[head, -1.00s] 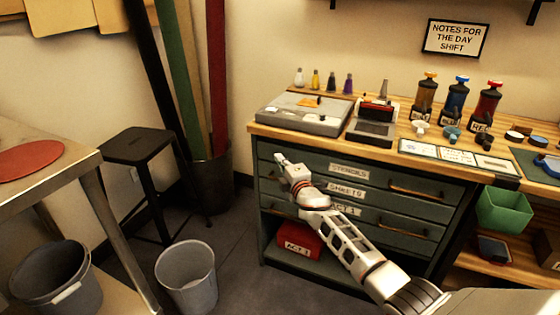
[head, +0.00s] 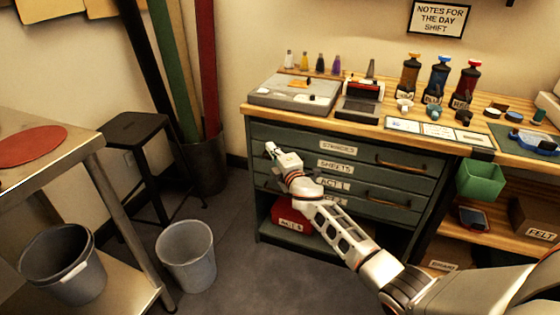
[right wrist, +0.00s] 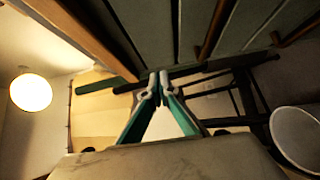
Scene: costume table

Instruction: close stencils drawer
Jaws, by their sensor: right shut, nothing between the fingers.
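The stencils drawer (head: 338,147) is the top drawer of the dark green cabinet, with a white label on its front. It looks flush or nearly flush with the drawers below; I cannot tell whether a small gap stays open. My right gripper (head: 269,148) is shut and empty, in front of the left part of the drawer fronts. Whether it touches the stencils drawer is unclear. In the right wrist view the closed fingertips (right wrist: 158,82) meet beside the drawer fronts (right wrist: 200,25), which run along the top. My left gripper is out of view.
Below are the sheets drawer (head: 335,165) and the act 1 drawer (head: 333,184), with a red box (head: 284,214) on the shelf beneath. A green bin (head: 482,180) hangs at the right. A grey bucket (head: 187,258) and a black stool (head: 140,128) stand left. Floor between them is open.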

